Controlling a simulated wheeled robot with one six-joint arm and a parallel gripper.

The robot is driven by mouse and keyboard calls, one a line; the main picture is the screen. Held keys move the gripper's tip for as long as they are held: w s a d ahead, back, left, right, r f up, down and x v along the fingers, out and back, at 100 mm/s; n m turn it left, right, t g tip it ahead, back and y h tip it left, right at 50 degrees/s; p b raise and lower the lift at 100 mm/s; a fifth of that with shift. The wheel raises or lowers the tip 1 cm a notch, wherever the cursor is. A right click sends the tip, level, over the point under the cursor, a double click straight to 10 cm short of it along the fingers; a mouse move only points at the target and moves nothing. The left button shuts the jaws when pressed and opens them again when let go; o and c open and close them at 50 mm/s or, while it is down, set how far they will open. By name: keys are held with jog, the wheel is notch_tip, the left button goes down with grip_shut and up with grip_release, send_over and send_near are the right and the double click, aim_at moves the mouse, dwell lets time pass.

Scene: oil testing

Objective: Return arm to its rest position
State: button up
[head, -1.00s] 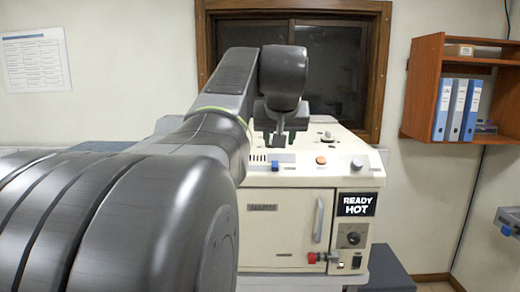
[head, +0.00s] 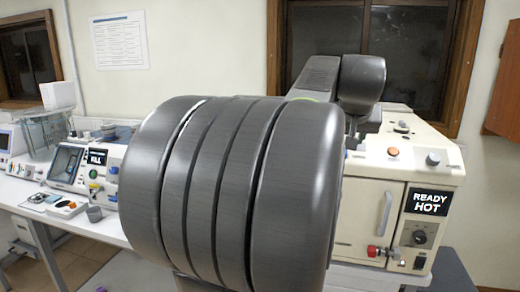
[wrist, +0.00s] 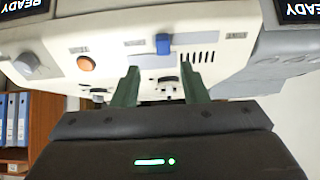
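My arm fills the middle of the head view and bends toward the cream machine (head: 355,220), whose sign (head: 430,203) reads READY HOT. My gripper is mostly hidden behind my arm in the head view. In the wrist view its two green fingers (wrist: 160,78) stand apart with nothing between them. They point at the machine's top, which looks upside down there, with a blue switch (wrist: 163,43) just beyond the fingertips. I cannot tell the exact gap between fingers and machine.
A bench (head: 50,205) at the left holds instruments, including one with a FILL sign (head: 97,157), and a small grey cup (head: 94,214). A wooden shelf (head: 504,95) hangs at the right. In the wrist view, blue binders (wrist: 12,120) stand on a shelf.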

aim_at(344, 152)
jog(key=x, duration=0.6)
jog(key=shift+w+f+p, duration=0.25)
jog(key=shift+p, duration=0.1)
jog(key=shift+w, duration=0.1)
jog(key=shift+a, duration=0.2)
